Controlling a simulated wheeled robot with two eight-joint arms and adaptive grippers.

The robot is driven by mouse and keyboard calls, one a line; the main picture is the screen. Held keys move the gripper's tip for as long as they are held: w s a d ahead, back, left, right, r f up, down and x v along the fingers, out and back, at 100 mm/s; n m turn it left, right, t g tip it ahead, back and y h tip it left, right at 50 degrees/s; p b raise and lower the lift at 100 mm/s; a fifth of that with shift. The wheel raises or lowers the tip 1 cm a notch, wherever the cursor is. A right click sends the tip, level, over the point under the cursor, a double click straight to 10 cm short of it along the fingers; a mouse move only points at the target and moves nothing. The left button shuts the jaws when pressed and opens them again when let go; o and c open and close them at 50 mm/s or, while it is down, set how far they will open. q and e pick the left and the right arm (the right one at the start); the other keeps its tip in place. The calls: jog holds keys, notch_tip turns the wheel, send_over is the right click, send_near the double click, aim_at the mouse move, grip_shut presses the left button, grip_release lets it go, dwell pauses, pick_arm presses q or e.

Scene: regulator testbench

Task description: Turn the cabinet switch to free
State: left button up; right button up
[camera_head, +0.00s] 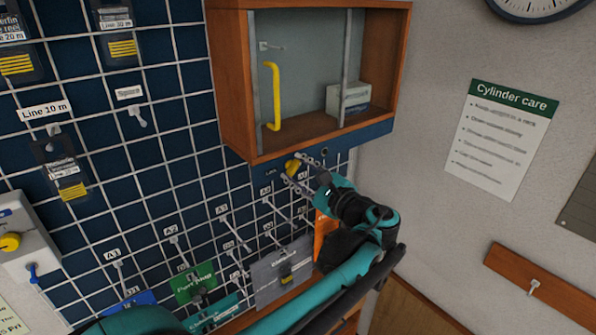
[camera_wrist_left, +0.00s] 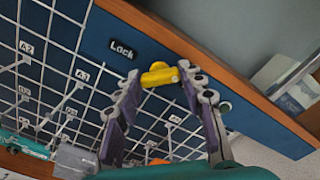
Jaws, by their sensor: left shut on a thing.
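The cabinet switch, a yellow knob (camera_head: 292,167), sits on the blue strip under the wooden cabinet (camera_head: 232,85). The yellow knob also shows in the wrist view (camera_wrist_left: 158,76), with its bar lying nearly level across the gap between the fingers. A dark "Lock" label (camera_wrist_left: 123,49) is to its left; no "free" label is readable. My left gripper (camera_head: 299,168) reaches it from the right and is shut on the knob, one finger on each side. The fingers cover part of the knob's ends. My right gripper is not in view.
The cabinet front has a yellow handle (camera_head: 272,97), and a box (camera_head: 349,99) stands inside. A round dark fitting (camera_wrist_left: 225,107) is on the strip right of the knob. Wire grid with hooks and tags (camera_head: 180,130) lies left of and below my gripper.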

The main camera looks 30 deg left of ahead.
pick_arm(q)
jog(key=o, duration=1.2)
jog(key=shift+c, duration=0.2)
jog(key=v, duration=1.2)
jog(key=shift+f, duration=0.2)
jog(key=s+a+f+n+h+b, duration=0.25)
jog(key=f+b, duration=0.25)
jog(key=f, duration=0.5)
jog(key=s+a+f+n+g+h+b, duration=0.1)
jog(key=s+f+h+b, duration=0.3)
jog(key=f, duration=0.6)
jog(key=s+a+f+n+h+b, duration=0.15)
jog(key=f+b, duration=0.35)
jog(key=f, duration=0.5)
jog(key=s+d+f+n+h+b, duration=0.2)
jog(key=d+f+n+h+b, duration=0.1)
jog(key=f, duration=0.4)
jog(key=s+d+f+n+t+h+b, duration=0.1)
jog(key=s+d+f+n+h+b, duration=0.1)
jog(key=f+b, duration=0.3)
jog(key=s+d+f+n+h+b, duration=0.2)
jog(key=d+f+n+h+b, duration=0.1)
jog(key=f, duration=0.5)
jog(key=shift+s+d+f+n+h+b, duration=0.2)
jog(key=shift+d+f+n+h+b, duration=0.15)
jog(key=shift+d, duration=0.35)
